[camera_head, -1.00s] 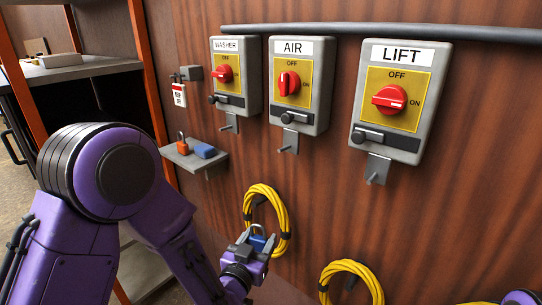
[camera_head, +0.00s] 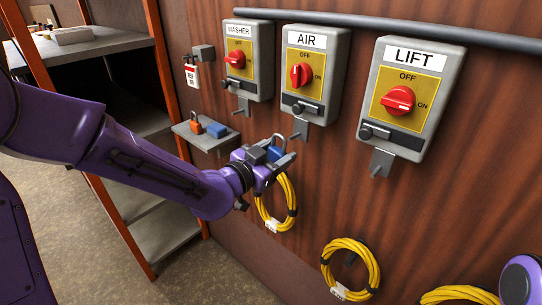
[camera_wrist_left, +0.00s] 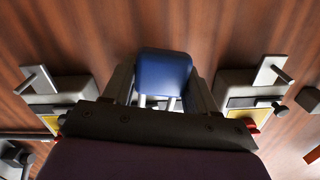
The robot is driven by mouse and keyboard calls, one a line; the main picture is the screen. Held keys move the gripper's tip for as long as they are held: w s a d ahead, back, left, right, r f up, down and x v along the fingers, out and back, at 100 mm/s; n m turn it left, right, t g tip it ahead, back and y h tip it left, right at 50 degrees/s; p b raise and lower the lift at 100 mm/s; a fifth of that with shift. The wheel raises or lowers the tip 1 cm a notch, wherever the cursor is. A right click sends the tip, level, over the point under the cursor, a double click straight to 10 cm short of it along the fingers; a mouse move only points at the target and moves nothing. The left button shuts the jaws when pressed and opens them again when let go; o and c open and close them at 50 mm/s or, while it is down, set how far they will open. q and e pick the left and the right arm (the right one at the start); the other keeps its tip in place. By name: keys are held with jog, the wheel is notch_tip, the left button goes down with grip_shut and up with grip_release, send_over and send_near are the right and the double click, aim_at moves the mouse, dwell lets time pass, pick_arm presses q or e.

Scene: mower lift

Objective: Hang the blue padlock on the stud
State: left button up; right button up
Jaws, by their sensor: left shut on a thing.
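The blue padlock (camera_head: 275,153) is gripped in my left gripper (camera_head: 282,157), with its grey shackle upward in the head view. In the left wrist view its blue body (camera_wrist_left: 163,75) sits between the fingers and the shackle legs point down the picture. The gripper is in front of the wall, below the AIR switch box (camera_head: 312,75). Metal brackets with studs hang under the boxes: the WASHER stud (camera_head: 241,107), the AIR stud (camera_head: 298,130) and the LIFT stud (camera_head: 380,164). The padlock is apart from all of them. My right gripper is not in view.
A small grey shelf (camera_head: 198,139) at left holds an orange padlock (camera_head: 196,126) and a blue block-like item (camera_head: 215,131). A red-and-white tag (camera_head: 191,74) hangs beside the WASHER box (camera_head: 250,55). The LIFT box (camera_head: 410,95) is at right. Yellow cable coils (camera_head: 350,268) hang below.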

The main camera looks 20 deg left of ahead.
pick_arm(q)
jog(key=shift+d+r, duration=0.1)
jog(key=shift+w+d, duration=0.1)
jog(key=shift+w, duration=0.2)
jog(key=x, duration=0.2)
jog(key=shift+w+f, duration=0.25)
jog(key=shift+w, duration=0.1)
jog(key=shift+w+d+f+b, duration=0.2)
jog(key=shift+w+b, duration=0.1)
jog(key=shift+w, duration=0.2)
jog(key=shift+w+d+f+b, duration=0.2)
jog(key=shift+w+b, duration=0.05)
jog(key=shift+w, duration=0.2)
jog(key=shift+s, duration=0.1)
jog(key=o, duration=1.2)
